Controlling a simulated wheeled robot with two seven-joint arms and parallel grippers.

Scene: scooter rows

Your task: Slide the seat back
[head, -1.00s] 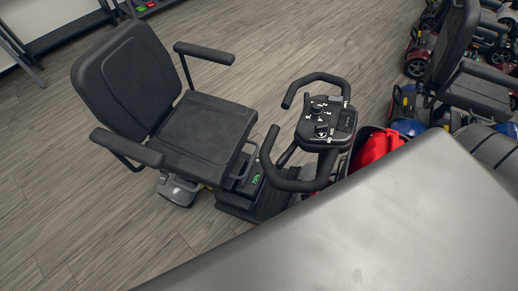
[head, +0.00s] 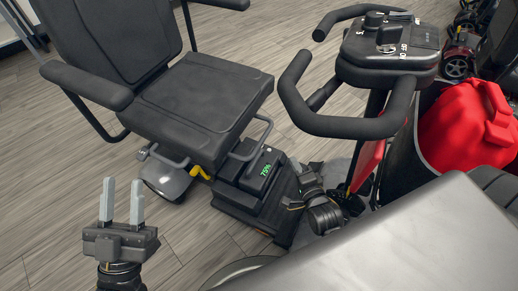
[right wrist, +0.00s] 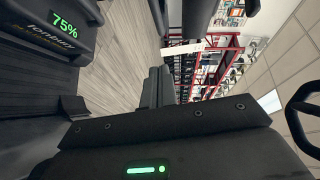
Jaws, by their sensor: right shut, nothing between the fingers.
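The black scooter seat (head: 195,95) has a tall backrest and two armrests. Curved grey bars (head: 258,135) and a yellow lever (head: 202,172) show under its cushion edge. My left gripper (head: 122,188) is upright at lower left, fingers apart and empty, clear of the seat. My right gripper (head: 296,165) is low between the battery box and the tiller, partly hidden in the head view. In the right wrist view its fingers (right wrist: 157,88) are together and empty.
The battery box (head: 262,170) reads 75% and also shows in the right wrist view (right wrist: 62,22). The tiller handlebar (head: 345,125) overhangs my right arm. A red bag (head: 465,125) sits at right. A grey surface fills the lower right. Open wood floor lies at left.

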